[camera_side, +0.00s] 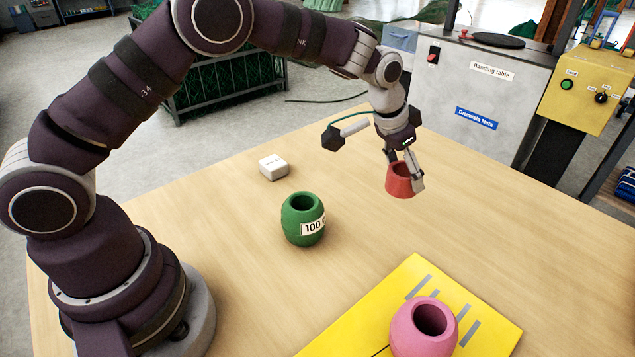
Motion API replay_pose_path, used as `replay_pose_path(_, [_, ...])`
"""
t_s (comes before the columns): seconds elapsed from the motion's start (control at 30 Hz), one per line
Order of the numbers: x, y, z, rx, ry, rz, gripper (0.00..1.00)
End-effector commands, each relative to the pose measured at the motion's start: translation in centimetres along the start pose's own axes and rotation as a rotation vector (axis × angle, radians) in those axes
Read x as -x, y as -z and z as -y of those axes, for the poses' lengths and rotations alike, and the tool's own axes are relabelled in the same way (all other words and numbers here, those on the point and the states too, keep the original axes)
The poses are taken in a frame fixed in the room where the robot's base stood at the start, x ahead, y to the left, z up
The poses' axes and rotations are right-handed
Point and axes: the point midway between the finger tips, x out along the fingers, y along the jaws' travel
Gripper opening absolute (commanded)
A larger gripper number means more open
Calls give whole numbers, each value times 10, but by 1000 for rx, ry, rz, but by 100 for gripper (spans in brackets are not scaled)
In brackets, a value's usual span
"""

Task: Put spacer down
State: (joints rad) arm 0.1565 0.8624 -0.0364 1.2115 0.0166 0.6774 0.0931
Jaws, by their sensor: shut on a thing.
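My gripper (404,168) is at the right of centre, shut on a red hollow piece (399,181), likely the spacer, with one finger over its right side. The red piece looks held above the wooden table (240,270); how high is hard to tell from this one view. A green barrel-shaped piece (294,230) with a white "100" label stands upright to its left, apart from it. A pink barrel-shaped piece (408,331) with a dark hole stands on a yellow board (345,340) at the front right.
A small white box (273,167) lies on the table behind the green piece. The yellow board carries grey stripes (451,312). A grey banding table machine (482,95) and a yellow control box (583,90) stand beyond the far edge. The table's right part is clear.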

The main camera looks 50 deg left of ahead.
Motion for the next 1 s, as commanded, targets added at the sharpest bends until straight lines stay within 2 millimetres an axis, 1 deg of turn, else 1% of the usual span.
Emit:
replay_pose_path(0.03, [8,4,0,2,1,-5,21])
replay_pose_path(0.07, [12,5,1,7,3,-4,21])
replay_pose_path(0.17, [19,1,9,65,28,-1,21])
replay_pose_path(0.27, [21,-14,27,204,87,3,21])
replay_pose_path(0.37, [24,-38,55,427,180,3,21])
replay_pose_path(0.4, [27,-49,67,533,225,2,21])
replay_pose_path(0.47, [32,-67,84,694,291,2,21])
replay_pose_path(0.5, [36,-80,95,805,338,0,21])
replay_pose_path(0.57, [43,-100,111,979,410,0,21])
replay_pose_path(0.6, [48,-115,121,1100,460,1,21])
replay_pose_path(0.67, [57,-138,134,1288,538,0,21])
replay_pose_path(0.7, [64,-155,142,1418,593,1,21])
replay_pose_path(0.77, [75,-181,152,1620,677,2,21])
replay_pose_path(0.8, [82,-198,157,1755,732,2,21])
replay_pose_path(0.83, [88,-211,160,1855,774,1,21])
replay_pose_path(0.9, [101,-239,162,2076,865,3,21])
replay_pose_path(1.0, [115,-272,161,2339,973,2,21])
